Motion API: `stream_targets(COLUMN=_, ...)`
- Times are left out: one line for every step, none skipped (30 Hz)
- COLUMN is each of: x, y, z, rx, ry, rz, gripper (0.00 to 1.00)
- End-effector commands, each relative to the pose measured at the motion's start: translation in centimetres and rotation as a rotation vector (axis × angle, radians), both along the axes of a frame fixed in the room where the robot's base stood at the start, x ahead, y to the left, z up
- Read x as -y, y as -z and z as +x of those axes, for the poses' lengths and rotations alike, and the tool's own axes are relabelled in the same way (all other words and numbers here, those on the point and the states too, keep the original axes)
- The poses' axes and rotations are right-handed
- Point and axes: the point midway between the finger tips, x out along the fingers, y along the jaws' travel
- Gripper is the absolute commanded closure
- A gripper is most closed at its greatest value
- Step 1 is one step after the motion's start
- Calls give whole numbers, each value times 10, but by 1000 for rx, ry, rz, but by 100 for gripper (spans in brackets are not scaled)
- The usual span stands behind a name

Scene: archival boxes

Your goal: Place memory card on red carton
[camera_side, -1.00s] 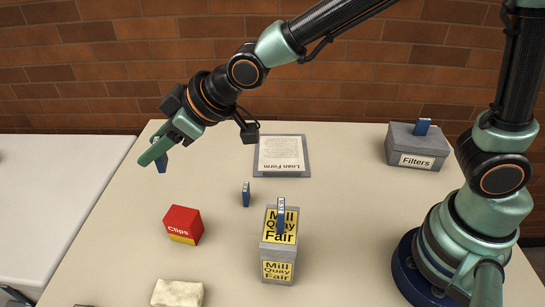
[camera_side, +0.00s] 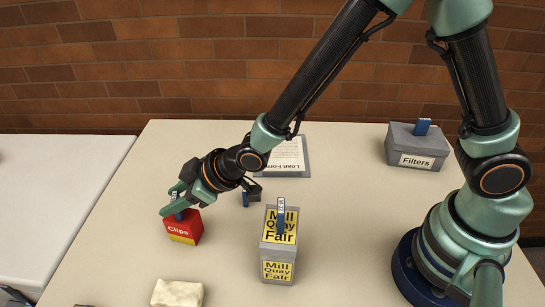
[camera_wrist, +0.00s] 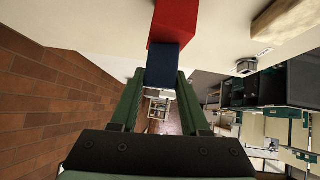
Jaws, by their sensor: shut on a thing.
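The red carton (camera_side: 183,228), labelled Clips with a yellow lower band, stands on the left of the table in the side view. My gripper (camera_side: 173,206) is at its top, shut on a small blue memory card (camera_side: 179,216). The fingers partly hide the card and the carton's top. In the wrist view, the dark blue card (camera_wrist: 162,63) sits between the fingertips of my gripper (camera_wrist: 160,75), with the red carton (camera_wrist: 173,20) right beyond it. The card is at or just over the carton's top; I cannot tell if they touch.
A grey box labelled Mill Quay Fair (camera_side: 278,252) with a blue card on top stands to the right. A Filters box (camera_side: 417,148) is at the back right. A cream block (camera_side: 178,293) is in front.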

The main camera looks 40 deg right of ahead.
Motion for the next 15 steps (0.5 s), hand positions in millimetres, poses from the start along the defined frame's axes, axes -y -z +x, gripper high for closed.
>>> stream_targets(x=0, y=-1, z=0, rx=1, ry=0, rz=1, gripper=100)
stream_targets(x=0, y=-1, z=0, rx=1, ry=0, rz=1, gripper=100)
stream_targets(x=0, y=-1, z=0, rx=1, ry=0, rz=1, gripper=100)
stream_targets(x=0, y=-1, z=0, rx=1, ry=0, rz=1, gripper=100)
stream_targets(x=0, y=0, z=0, rx=1, ry=0, rz=1, gripper=100)
stream_targets(x=0, y=1, z=0, rx=0, ry=0, rz=0, gripper=100)
stream_targets(x=0, y=2, z=0, rx=0, ry=0, rz=0, gripper=100)
stream_targets(x=0, y=2, z=0, rx=0, ry=0, rz=0, gripper=47)
stream_targets(x=0, y=1, z=0, rx=1, ry=0, rz=1, gripper=32)
stream_targets(x=0, y=1, z=0, rx=1, ry=0, rz=1, gripper=24)
stream_targets(x=0, y=1, z=0, rx=1, ry=0, rz=1, gripper=24)
stream_targets(x=0, y=1, z=0, rx=1, ry=0, rz=1, gripper=24)
stream_targets(x=0, y=1, z=0, rx=1, ry=0, rz=1, gripper=24)
stream_targets(x=0, y=1, z=0, rx=1, ry=0, rz=1, gripper=24)
stream_targets(x=0, y=1, z=0, rx=1, ry=0, rz=1, gripper=24)
